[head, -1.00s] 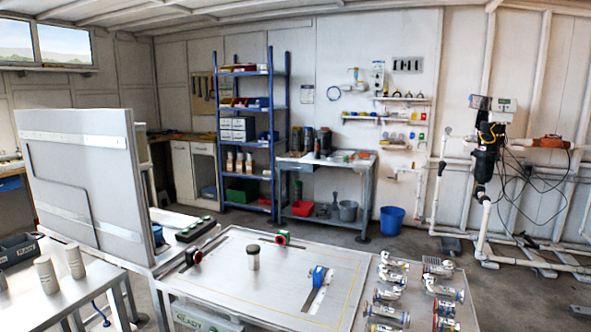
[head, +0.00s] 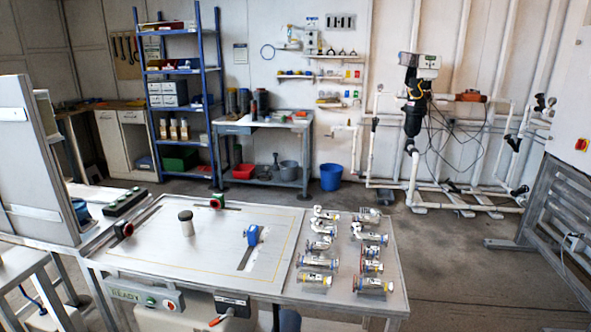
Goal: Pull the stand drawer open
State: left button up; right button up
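A grey metal stand (head: 301,126) with a worktop and a lower shelf is against the back wall. What looks like a drawer front (head: 234,130) is under its top at the left end; it appears closed, and its handle is too small to make out. Several dark containers stand on the top. Neither of my grippers is in the head view.
A large table (head: 150,255) with clamps, a grey cylinder (head: 186,223) and several pipe fittings (head: 318,279) fills the foreground, between me and the stand. A blue shelf rack (head: 217,95) stands left of the stand, a blue bucket (head: 331,177) right of it. Floor (head: 440,245) is open at right.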

aim_at(223, 129)
jog(key=l+z, duration=0.15)
jog(key=l, duration=0.15)
jog(key=i+l+z, duration=0.15)
jog(key=l, duration=0.15)
jog(key=i+l+z, duration=0.35)
jog(key=l+z, duration=0.2)
jog(key=i+l+z, duration=0.5)
jog(key=i+l, duration=0.25)
jog(key=i, duration=0.15)
jog(key=i+l+z, duration=0.1)
jog(key=i+l, duration=0.2)
jog(key=i, duration=0.25)
jog(key=i+j+u, duration=0.1)
jog(key=i+u, duration=0.6)
jog(key=i+l+u, duration=0.1)
jog(key=i+u, duration=0.55)
jog(key=i, duration=0.4)
jog(key=i+u, duration=0.25)
jog(key=i, duration=0.4)
jog(key=i+u, duration=0.4)
jog(key=i, duration=0.25)
jog(key=i+l+u, duration=0.15)
jog(key=i+u, duration=0.2)
jog(key=i, duration=0.3)
jog(key=i+j+u, duration=0.1)
jog(key=i+u, duration=0.9)
jog(key=u, duration=0.15)
jog(key=i+j, duration=0.15)
jog(key=i, duration=1.2)
jog(key=j+u, duration=0.05)
